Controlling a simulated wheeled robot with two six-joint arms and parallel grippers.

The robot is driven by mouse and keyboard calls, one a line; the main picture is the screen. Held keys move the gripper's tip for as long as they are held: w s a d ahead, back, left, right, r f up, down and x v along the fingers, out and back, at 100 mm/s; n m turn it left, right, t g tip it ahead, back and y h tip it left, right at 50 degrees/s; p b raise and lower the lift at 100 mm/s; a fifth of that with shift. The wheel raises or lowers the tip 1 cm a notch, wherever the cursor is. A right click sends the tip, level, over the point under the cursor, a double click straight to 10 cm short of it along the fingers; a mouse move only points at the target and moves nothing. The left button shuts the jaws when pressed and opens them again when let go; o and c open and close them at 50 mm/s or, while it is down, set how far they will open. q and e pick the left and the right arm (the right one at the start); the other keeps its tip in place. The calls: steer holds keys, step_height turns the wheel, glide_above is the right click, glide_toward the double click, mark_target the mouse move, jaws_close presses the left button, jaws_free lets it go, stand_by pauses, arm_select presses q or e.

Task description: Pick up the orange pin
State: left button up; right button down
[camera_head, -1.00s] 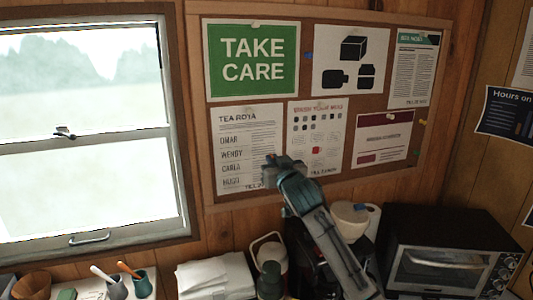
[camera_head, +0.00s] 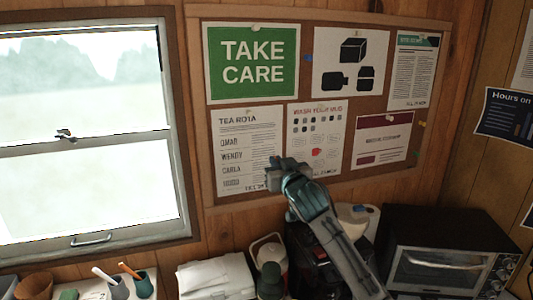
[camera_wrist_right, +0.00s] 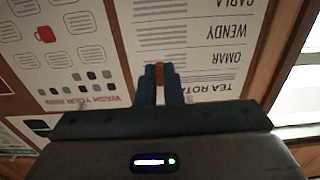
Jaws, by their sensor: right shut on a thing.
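The orange pin (camera_wrist_right: 159,74) shows in the right wrist view as a small orange-brown piece between the two blue fingertips of my right gripper (camera_wrist_right: 161,84). The gripper is shut on it. In the head view my right gripper (camera_head: 274,166) is in front of the cork board (camera_head: 279,123), over the lower right of the tea rota sheet (camera_head: 248,150). The pin is hidden there by the gripper. I cannot tell whether the pin still touches the board. My left gripper is not in view.
Other sheets on the board include a green sign (camera_head: 252,62) and a mug notice (camera_head: 314,135). A yellow pin (camera_head: 421,124) and a blue pin (camera_head: 308,58) are on the board. Below stand a toaster oven (camera_head: 445,262), a paper roll (camera_head: 352,222) and a cup with pens (camera_head: 143,285).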

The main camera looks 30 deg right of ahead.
steer(key=shift+s+a+r+p, duration=0.15)
steer(key=shift+s+r+p, duration=0.15)
steer(key=shift+s, duration=0.35)
steer(key=shift+s+a+r+p, duration=0.2)
steer(key=shift+s+r, duration=0.2)
steer(key=shift+s, duration=0.2)
